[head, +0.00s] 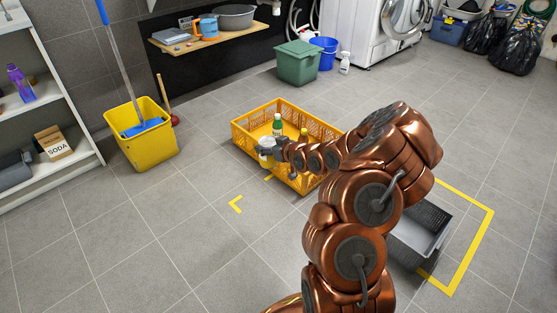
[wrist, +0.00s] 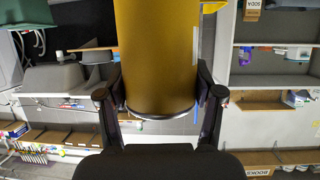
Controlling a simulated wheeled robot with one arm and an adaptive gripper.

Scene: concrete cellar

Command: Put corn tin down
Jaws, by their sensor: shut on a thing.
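The corn tin (wrist: 158,55) is a gold cylinder with a silver rim, filling the upper middle of the wrist view. My gripper (wrist: 160,98) is shut on it, one finger on each side. In the head view my gripper (head: 270,151) is at the near left side of a yellow slatted crate (head: 312,122). There only a small pale part of the tin (head: 266,142) shows. I cannot tell the tin's exact height above the crate or floor.
The crate holds a green bottle (head: 277,124) and an amber bottle (head: 303,137); my arm hides part of it. A grey crate (head: 432,243) stands at right by yellow floor tape (head: 475,245). A yellow mop bucket (head: 143,145) stands left. Floor in front is clear.

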